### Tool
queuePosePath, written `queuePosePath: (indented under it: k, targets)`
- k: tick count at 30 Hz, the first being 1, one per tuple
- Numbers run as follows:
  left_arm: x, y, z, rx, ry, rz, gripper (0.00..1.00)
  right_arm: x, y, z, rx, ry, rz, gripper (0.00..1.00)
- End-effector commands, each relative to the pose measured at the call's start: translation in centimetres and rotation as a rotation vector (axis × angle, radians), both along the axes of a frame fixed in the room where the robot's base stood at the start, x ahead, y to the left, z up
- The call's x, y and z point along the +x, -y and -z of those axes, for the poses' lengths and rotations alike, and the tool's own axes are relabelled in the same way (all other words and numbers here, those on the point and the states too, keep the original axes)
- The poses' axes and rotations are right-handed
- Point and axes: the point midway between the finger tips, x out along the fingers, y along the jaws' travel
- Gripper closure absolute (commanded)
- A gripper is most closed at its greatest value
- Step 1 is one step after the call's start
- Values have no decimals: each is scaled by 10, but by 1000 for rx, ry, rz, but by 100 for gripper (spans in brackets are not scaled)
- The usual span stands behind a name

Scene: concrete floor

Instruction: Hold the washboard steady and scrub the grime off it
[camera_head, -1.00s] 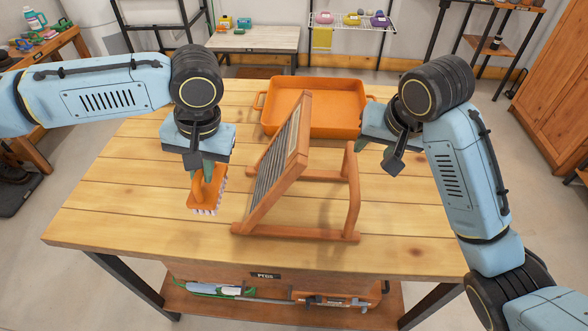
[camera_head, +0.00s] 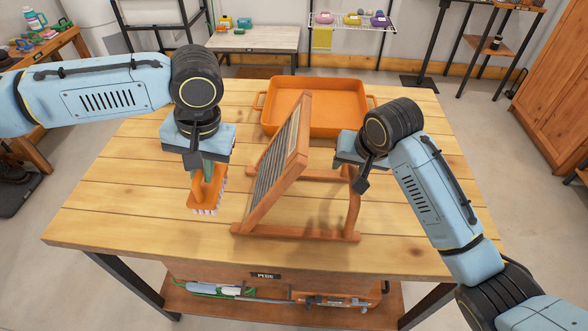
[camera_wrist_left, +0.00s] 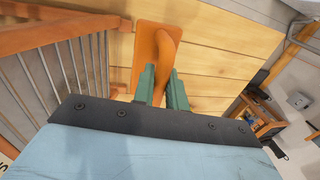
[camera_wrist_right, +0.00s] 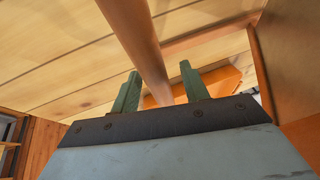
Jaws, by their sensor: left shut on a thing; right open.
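The washboard (camera_head: 275,165) stands tilted in a wooden frame on the table, its ribbed face toward the left. My left gripper (camera_head: 203,172) is shut on the handle of an orange scrub brush (camera_head: 207,193), held left of the washboard with white bristles down. The left wrist view shows the brush (camera_wrist_left: 153,55) between the green fingers (camera_wrist_left: 160,88). My right gripper (camera_head: 358,177) is open at the rear bar of the frame. In the right wrist view a wooden bar (camera_wrist_right: 140,45) passes between its spread fingers (camera_wrist_right: 158,90). I cannot make out grime on the ribs.
An orange tray (camera_head: 345,112) with handles sits at the back of the wooden table (camera_head: 120,200), behind the washboard. The front and left of the tabletop are clear. A lower shelf (camera_head: 190,306) holds tools.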

Motion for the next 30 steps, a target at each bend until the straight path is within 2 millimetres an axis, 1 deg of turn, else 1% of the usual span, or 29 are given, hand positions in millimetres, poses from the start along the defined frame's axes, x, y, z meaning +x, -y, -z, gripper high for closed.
queuePosePath:
  k: [3, 6, 15, 25, 26, 30]
  targets:
    - [0, 0, 0, 0, 0, 0, 100, 3, -2, 8, 0, -1, 0, 55]
    - [0, 0, 0, 0, 1, 0, 100, 5, -2, 11, 0, -1, 0, 55]
    - [0, 0, 0, 0, 1, 0, 100, 5, -2, 13, 0, 0, 0, 55]
    - [0, 0, 0, 0, 1, 0, 100, 5, -2, 12, 0, 0, 0, 98]
    - [0, 0, 0, 0, 1, 0, 100, 5, -2, 12, 0, 0, 0, 100]
    - [0, 0, 0, 0, 1, 0, 100, 5, -2, 12, 0, 1, 0, 100]
